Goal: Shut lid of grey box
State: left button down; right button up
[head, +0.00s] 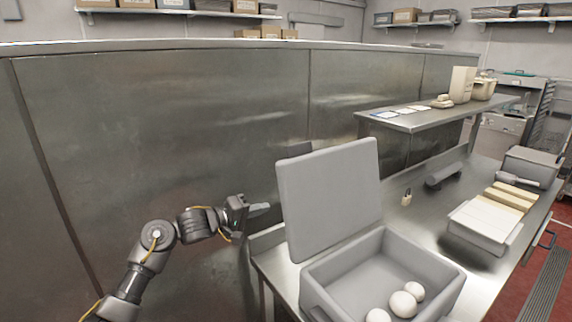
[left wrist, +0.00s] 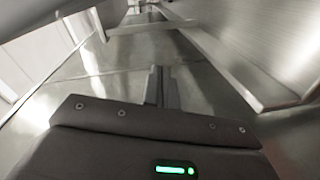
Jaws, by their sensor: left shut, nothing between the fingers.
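The grey box (head: 325,285) stands on the near end of the steel table, with several white round objects (head: 403,303) inside. Its lid (head: 331,196) is open and stands nearly upright on the box's far left side. My left gripper (head: 263,208) is shut and empty, just left of the lid, pointing toward it with a small apparent gap. In the left wrist view the shut fingers (left wrist: 161,88) show against blurred steel surfaces; the box is not recognisable there. My right gripper is not in view.
A steel panel wall (head: 180,130) runs behind my left arm. On the table are a white-topped container (head: 485,222), a dark grey cylinder-like object (head: 443,175) and a small tan item (head: 406,197). A raised shelf (head: 430,118) stands at the back.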

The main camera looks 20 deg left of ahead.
pick_arm(q)
jog(key=a+r+n+g+h, duration=0.1)
jog(key=a+r+n+h, duration=0.15)
jog(key=r, duration=0.65)
jog(key=a+r+n+g+h, duration=0.1)
jog(key=r+h, duration=0.2)
jog(key=r, duration=0.5)
jog(key=w+d+r+p, duration=0.1)
jog(key=w+d+p, duration=0.1)
jog(key=d+p, duration=0.4)
jog(key=d, duration=0.4)
jog(key=shift+w+d+r+p, duration=0.35)
jog(key=shift+w+d+r, duration=0.05)
jog(key=shift+m, duration=0.25)
jog(key=shift+a, duration=0.1)
